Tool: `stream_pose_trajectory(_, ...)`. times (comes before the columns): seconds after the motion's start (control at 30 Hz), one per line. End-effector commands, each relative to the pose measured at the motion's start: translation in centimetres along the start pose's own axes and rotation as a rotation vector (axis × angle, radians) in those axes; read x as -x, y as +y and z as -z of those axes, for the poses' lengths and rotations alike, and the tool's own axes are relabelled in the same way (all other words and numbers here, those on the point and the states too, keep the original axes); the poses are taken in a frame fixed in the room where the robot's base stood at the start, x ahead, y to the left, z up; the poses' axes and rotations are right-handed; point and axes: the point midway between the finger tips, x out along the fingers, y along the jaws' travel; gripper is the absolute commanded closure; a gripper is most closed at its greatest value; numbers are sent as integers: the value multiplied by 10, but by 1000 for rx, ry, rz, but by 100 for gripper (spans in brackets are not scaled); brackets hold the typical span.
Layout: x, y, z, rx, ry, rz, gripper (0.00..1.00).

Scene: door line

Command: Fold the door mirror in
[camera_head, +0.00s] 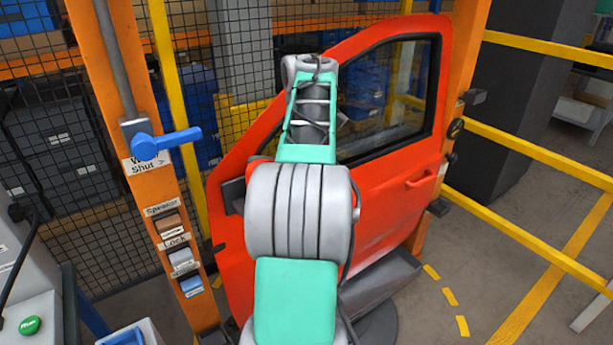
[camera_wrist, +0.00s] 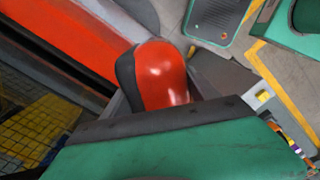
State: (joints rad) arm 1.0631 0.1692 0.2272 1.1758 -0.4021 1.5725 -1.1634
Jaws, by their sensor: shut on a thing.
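The red car door (camera_head: 385,205) stands upright in the frame in the head view. The door mirror (camera_wrist: 162,75) has a rounded red housing with a dark side, and it sticks out beside the door in the wrist view. My gripper (camera_wrist: 165,108) crosses the lower part of the wrist view, its green body and dark edge against the mirror housing. It is shut on the mirror; the contact itself is partly hidden. In the head view my arm covers the gripper and most of the mirror.
An orange post (camera_head: 150,165) at the left carries a blue lever (camera_head: 165,142) and several labelled switches (camera_head: 178,250). A yellow rail (camera_head: 545,155) runs along the right. A grey tray (camera_head: 385,280) lies under the door. Open floor shows at the lower right.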

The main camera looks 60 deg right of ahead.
Motion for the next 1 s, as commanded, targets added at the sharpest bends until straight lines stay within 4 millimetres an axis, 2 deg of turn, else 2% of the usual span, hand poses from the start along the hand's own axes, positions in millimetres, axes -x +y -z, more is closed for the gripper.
stream_pose_trajectory(0.13,2,1,0,9,2,-8,100)
stream_pose_trajectory(0.17,2,2,0,8,2,-8,31)
stream_pose_trajectory(0.2,2,2,0,8,2,-9,28)
stream_pose_trajectory(0.4,2,1,-1,2,1,-6,11)
stream_pose_trajectory(0.7,5,1,-2,-1,1,-4,10)
stream_pose_trajectory(0.87,32,1,-1,0,1,-4,10)
stream_pose_trajectory(1.0,68,1,-1,0,1,-4,10)
